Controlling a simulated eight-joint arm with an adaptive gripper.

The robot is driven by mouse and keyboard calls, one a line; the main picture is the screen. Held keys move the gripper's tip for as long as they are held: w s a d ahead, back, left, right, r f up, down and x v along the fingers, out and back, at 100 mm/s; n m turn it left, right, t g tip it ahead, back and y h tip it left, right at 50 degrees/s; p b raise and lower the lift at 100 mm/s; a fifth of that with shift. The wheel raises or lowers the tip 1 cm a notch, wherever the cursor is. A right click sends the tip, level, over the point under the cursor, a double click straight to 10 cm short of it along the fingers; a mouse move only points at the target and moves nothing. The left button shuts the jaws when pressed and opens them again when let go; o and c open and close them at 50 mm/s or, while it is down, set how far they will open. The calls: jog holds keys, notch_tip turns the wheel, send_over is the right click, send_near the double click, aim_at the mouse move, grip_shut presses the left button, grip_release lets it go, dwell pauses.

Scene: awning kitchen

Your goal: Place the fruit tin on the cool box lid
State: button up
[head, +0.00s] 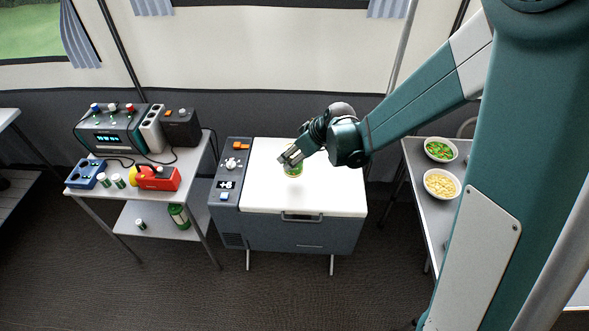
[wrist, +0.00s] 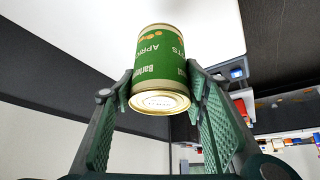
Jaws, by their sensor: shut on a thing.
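The fruit tin (head: 293,171) is green with gold rims, and its label shows part of the word apricots in the wrist view (wrist: 160,62). My gripper (head: 289,159) is shut on it, with one green-padded finger on each side in the wrist view (wrist: 160,95). In the head view the tin is over the left part of the white cool box lid (head: 327,190), within its edges. I cannot tell whether the tin touches the lid. The gripper hides the tin's upper part in the head view.
The cool box (head: 300,233) has a control panel (head: 231,175) on its left. A left table (head: 190,178) carries a power unit (head: 108,133), a red device (head: 158,178) and small tins. A right table (head: 420,190) holds two bowls (head: 441,184). The lid's right side is clear.

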jog(key=shift+f, duration=1.25)
jog(key=shift+f+b, duration=0.75)
jog(key=shift+f, duration=1.1)
jog(key=shift+f, duration=0.15)
jog(key=o, duration=1.1)
jog(key=shift+o, duration=0.2)
jog(key=shift+r, duration=0.2)
jog(key=p+v, duration=0.2)
jog(key=v, duration=1)
jog(key=shift+p, duration=0.4)
